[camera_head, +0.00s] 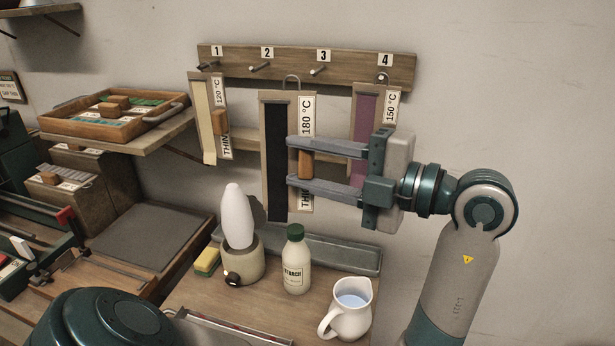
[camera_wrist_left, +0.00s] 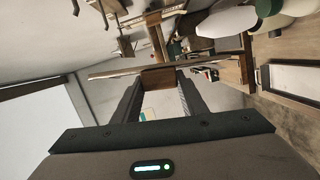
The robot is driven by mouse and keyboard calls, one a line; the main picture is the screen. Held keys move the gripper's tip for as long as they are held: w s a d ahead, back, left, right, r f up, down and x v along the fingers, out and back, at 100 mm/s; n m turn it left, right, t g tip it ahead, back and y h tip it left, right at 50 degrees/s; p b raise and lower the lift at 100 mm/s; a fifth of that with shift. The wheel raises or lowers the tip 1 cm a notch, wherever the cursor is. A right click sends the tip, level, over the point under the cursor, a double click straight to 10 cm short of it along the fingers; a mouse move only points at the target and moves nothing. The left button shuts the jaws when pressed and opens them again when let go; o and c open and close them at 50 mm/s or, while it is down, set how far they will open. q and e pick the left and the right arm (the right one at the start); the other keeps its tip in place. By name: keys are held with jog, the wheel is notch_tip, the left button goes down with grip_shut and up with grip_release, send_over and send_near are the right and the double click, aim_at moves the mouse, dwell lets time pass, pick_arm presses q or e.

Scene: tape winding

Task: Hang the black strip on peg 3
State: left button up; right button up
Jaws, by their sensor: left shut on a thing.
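The black strip (camera_head: 277,160) hangs on a tan board labelled 180 °C, with a wire loop (camera_head: 291,79) at its top. The loop shows between and below peg 2 (camera_head: 259,67) and peg 3 (camera_head: 318,71), apart from both in the picture. My left gripper (camera_head: 297,162) is shut on the board's wooden grip block (camera_head: 305,164), which also shows between its fingers in the left wrist view (camera_wrist_left: 157,78). The fingers hide part of the board's label. My right gripper is not in view.
A cream strip (camera_head: 204,115) hangs under peg 1, and a purple strip (camera_head: 364,125) under peg 4, partly behind my gripper. Below stand a starch bottle (camera_head: 296,265), a white cone on a base (camera_head: 238,220) and a jug (camera_head: 349,312). A tray (camera_head: 90,126) sits on the left shelf.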

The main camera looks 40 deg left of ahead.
pick_arm(q)
jog(key=shift+w, duration=0.15)
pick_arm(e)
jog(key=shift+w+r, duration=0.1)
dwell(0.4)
